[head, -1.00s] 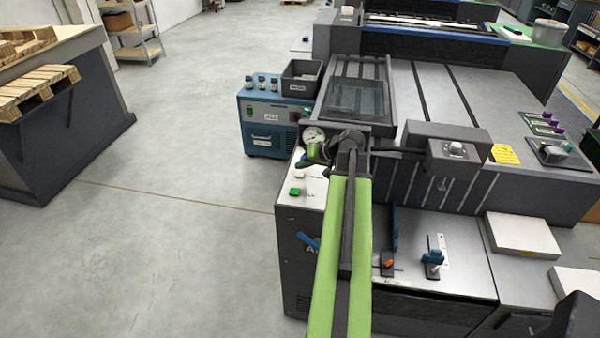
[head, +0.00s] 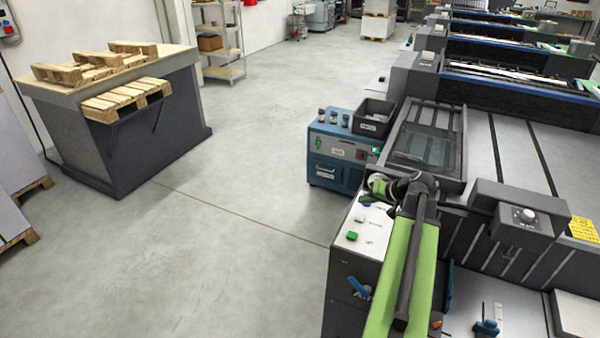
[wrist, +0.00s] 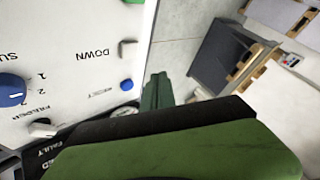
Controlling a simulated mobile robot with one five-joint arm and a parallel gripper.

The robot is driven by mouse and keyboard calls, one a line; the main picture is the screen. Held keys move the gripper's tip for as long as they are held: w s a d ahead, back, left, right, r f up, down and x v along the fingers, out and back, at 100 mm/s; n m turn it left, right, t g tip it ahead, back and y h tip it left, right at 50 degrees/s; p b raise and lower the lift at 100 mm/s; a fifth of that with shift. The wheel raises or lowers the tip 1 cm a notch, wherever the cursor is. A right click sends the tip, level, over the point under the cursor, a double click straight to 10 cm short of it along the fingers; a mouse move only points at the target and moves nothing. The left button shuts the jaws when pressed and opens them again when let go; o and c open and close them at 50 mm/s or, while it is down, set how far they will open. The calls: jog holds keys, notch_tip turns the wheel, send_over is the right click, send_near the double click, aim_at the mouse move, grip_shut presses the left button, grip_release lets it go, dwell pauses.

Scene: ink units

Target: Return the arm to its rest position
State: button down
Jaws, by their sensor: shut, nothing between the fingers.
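My arm (head: 408,262), with a green cover, reaches up from the bottom right of the head view. Its dark wrist joint sits beside the press's front left corner, near the white control panel (head: 365,222). In the wrist view my gripper (wrist: 158,92) shows as a narrow dark green fingertip beyond the large green and black body. It is shut and empty. The panel fills the left of the wrist view (wrist: 75,45), with a blue knob (wrist: 11,90) and printed labels such as DOWN. In the head view the gripper is mostly hidden by the wrist.
The grey press (head: 520,150) stands right of the arm. A blue unit (head: 335,160) stands behind the panel, with a black bin (head: 374,118) nearby. A bench with wooden pallets (head: 125,98) is at left. Open floor (head: 220,250) lies between.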

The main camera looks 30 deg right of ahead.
jog(key=shift+w+a, duration=0.1)
jog(key=w+a+n+g+y, duration=0.1)
jog(key=w+a+n, duration=0.1)
jog(key=w+a, duration=0.55)
jog(key=w+a+n+y, duration=0.2)
jog(key=w+a, duration=0.2)
jog(key=a, duration=0.6)
jog(key=w+a+f+n+g, duration=0.1)
jog(key=a+f+n+g, duration=0.1)
jog(key=a, duration=0.9)
jog(key=w+a+f+n+g, duration=0.1)
jog(key=a+n, duration=0.1)
jog(key=a, duration=0.8)
jog(key=s+a+f+n+g+h, duration=0.1)
jog(key=s+a+f+g, duration=0.15)
jog(key=a, duration=0.35)
jog(key=s+a+f+n+g, duration=0.1)
jog(key=s+a, duration=0.3)
jog(key=a, duration=0.2)
jog(key=s+d+m+h, duration=0.1)
jog(key=s+d+g+h, duration=0.1)
jog(key=d, duration=0.1)
jog(key=s+d+m+h, duration=0.1)
jog(key=shift+s+d+f+m+g, duration=0.15)
jog(key=shift+s+f+m+g, duration=0.15)
jog(key=shift+s+f+g, duration=0.1)
jog(key=shift+s, duration=0.1)
